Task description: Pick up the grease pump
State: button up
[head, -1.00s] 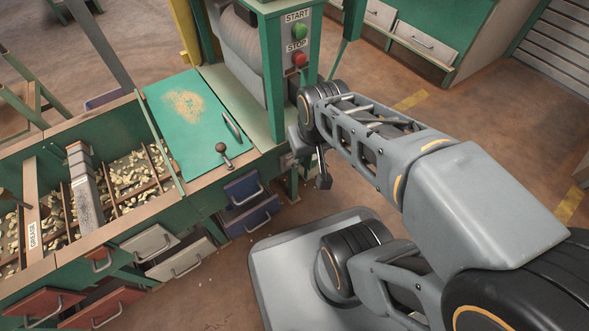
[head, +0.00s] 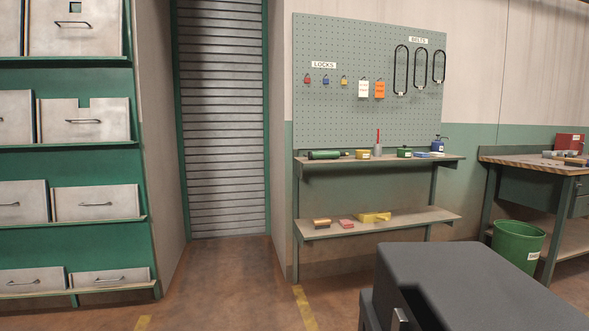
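The upper shelf (head: 405,161) under the pegboard holds several small items. A green cylinder with dark ends (head: 324,155) lies at its left end. A grey can with a red spout (head: 378,151) stands near the middle. A small blue container with a dark pump-like top (head: 437,146) stands upright at the right end. I cannot tell for sure which of these is the grease pump. My gripper is not in view.
The pegboard (head: 345,120) holds locks, tags and belts. A lower shelf (head: 400,221) has a few small items. A green bin (head: 518,246) stands beside a workbench (head: 525,161) at right. Drawer racks (head: 65,155) stand left. The floor (head: 230,285) before the shutter is clear.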

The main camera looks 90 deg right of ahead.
aim_at(314, 156)
jog(key=z, duration=3.25)
